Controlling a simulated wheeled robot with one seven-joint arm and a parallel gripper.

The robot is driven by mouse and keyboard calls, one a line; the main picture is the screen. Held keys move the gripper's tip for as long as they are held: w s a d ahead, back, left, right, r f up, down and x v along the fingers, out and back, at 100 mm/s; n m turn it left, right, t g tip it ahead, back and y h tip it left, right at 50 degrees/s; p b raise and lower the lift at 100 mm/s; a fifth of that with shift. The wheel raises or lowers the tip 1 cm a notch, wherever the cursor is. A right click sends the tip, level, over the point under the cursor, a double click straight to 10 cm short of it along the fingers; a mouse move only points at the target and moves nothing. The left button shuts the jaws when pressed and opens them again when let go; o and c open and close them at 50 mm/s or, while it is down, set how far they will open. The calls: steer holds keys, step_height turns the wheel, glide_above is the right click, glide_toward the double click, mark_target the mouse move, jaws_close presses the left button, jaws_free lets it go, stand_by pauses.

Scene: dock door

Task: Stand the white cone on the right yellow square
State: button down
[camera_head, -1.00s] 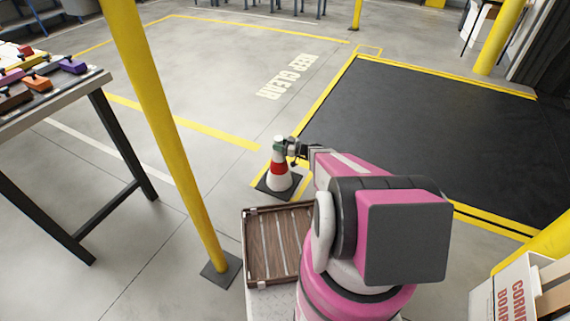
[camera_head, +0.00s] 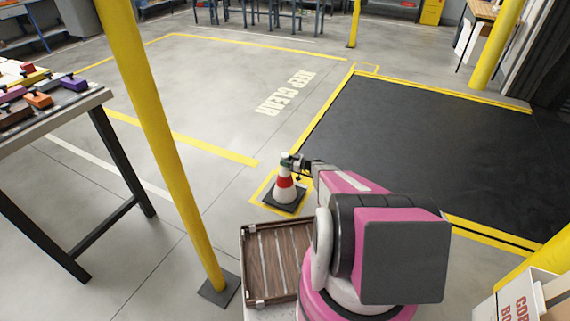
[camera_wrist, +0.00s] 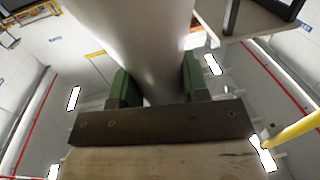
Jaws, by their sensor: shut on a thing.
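The white cone (camera_head: 284,187) has a red band and a dark square base, and stands upright in the head view. My gripper (camera_head: 290,162) is shut on its narrow top. In the wrist view the cone's white body (camera_wrist: 140,45) runs between the two green finger pads of my gripper (camera_wrist: 153,85). The base is over a yellow square outline (camera_head: 258,199) on the floor, with yellow showing around it. I cannot tell whether the base touches the floor. Another, smaller-looking yellow square (camera_head: 377,66) lies at the mat's far corner.
A brown slatted crate (camera_head: 247,265) is close in front of me. A yellow post (camera_head: 160,120) stands to its left, beyond it a table (camera_head: 95,100) with colored items. The black mat (camera_head: 420,140) lies right of the cone. A cardboard box (camera_head: 515,300) is at lower right.

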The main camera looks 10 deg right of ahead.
steer(key=shift+f, duration=0.9)
steer(key=c, duration=0.6)
jaws_free()
